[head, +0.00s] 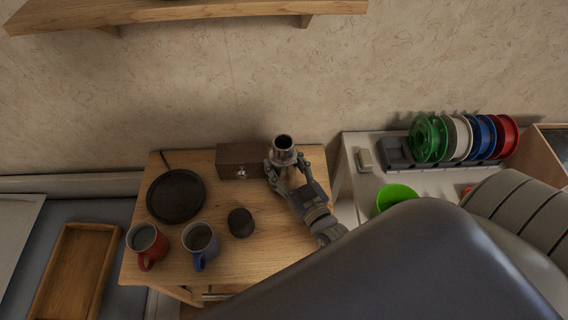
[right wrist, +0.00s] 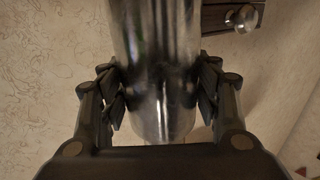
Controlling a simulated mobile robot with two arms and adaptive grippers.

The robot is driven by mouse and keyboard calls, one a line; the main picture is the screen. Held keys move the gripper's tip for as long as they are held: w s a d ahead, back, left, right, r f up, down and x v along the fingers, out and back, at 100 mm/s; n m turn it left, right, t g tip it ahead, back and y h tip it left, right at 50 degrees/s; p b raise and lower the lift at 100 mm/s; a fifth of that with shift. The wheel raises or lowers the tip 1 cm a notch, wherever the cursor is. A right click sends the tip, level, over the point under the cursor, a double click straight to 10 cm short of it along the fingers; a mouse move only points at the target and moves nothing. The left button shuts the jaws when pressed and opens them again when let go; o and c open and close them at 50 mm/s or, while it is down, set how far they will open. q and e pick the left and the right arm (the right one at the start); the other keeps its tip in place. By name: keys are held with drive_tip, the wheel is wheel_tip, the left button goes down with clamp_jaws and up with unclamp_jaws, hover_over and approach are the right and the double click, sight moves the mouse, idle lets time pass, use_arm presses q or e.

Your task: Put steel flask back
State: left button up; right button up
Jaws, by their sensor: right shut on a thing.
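The steel flask (head: 283,143) is a shiny metal cylinder with an open dark mouth, upright near the back right of the wooden cabinet top. My right gripper (head: 283,163) is shut on its body. In the right wrist view the flask (right wrist: 155,60) stands between the two fingers of the right gripper (right wrist: 158,90), which touch it on both sides. I cannot tell whether its base touches the cabinet top. My left gripper is not in view.
On the cabinet top (head: 215,275) are a dark wooden box (head: 238,158), a black round plate (head: 175,196), a red mug (head: 146,243), a blue mug (head: 200,243) and a dark cylinder (head: 240,222). A wooden shelf (head: 190,12) hangs above. Coloured spools (head: 428,140) stand right.

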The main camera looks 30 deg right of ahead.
drive_tip(key=o, duration=1.8)
drive_tip(key=shift+f, duration=0.15)
drive_tip(key=shift+c, duration=0.2)
drive_tip(key=shift+s+r, duration=0.1)
drive_tip(key=shift+r, duration=0.1)
drive_tip(key=s+b, duration=0.1)
drive_tip(key=s, duration=1.1)
drive_tip(key=shift+b, duration=0.4)
drive_tip(key=shift+f, duration=0.1)
